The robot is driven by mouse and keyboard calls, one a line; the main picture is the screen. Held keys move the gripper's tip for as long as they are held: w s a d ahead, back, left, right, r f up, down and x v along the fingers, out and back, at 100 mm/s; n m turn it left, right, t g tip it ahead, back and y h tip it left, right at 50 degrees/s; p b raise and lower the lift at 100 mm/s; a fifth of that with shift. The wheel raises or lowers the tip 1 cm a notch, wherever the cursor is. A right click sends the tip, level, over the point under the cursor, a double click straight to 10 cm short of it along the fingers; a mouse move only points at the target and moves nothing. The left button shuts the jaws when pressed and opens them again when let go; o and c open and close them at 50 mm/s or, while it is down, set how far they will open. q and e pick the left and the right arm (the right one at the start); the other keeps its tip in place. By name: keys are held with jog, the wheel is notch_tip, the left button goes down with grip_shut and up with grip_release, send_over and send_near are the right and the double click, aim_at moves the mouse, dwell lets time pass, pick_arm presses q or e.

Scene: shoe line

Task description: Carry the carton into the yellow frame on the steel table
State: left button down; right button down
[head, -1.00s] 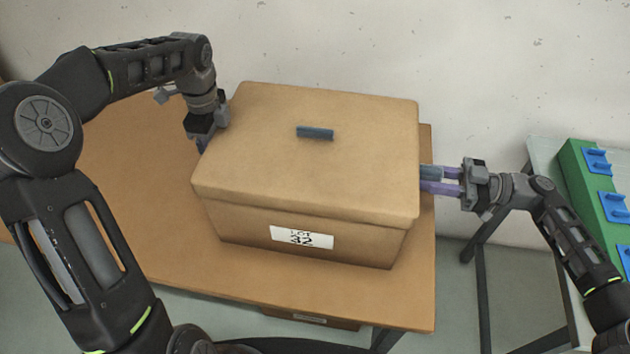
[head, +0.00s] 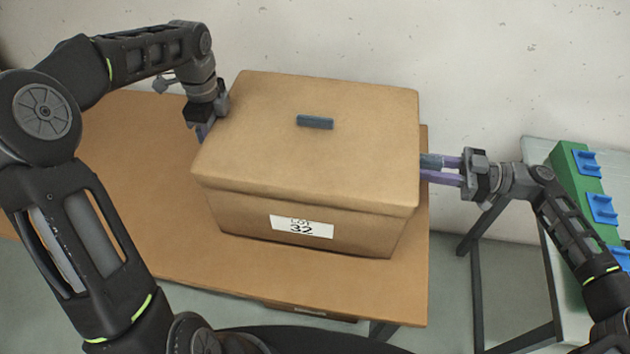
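The carton (head: 310,150) is a brown box with a lid, a small blue-grey handle (head: 314,122) on top and a white label (head: 301,227) on its front marked 32. It is over the brown table; whether it touches the top I cannot tell. My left gripper (head: 203,130) is at the carton's left side, its fingertips partly hidden by the carton. I cannot tell how far either is closed. No yellow frame or steel table is identifiable in view.
The brown table (head: 120,150) has free room to the left of the carton. A pale table (head: 545,150) at the right carries a green block (head: 575,165) with several blue pieces. A pale wall stands close behind. Something brown shows below the table's front edge.

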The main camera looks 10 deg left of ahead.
pick_arm(q)
jog(key=shift+f, duration=0.1)
dwell(0.7)
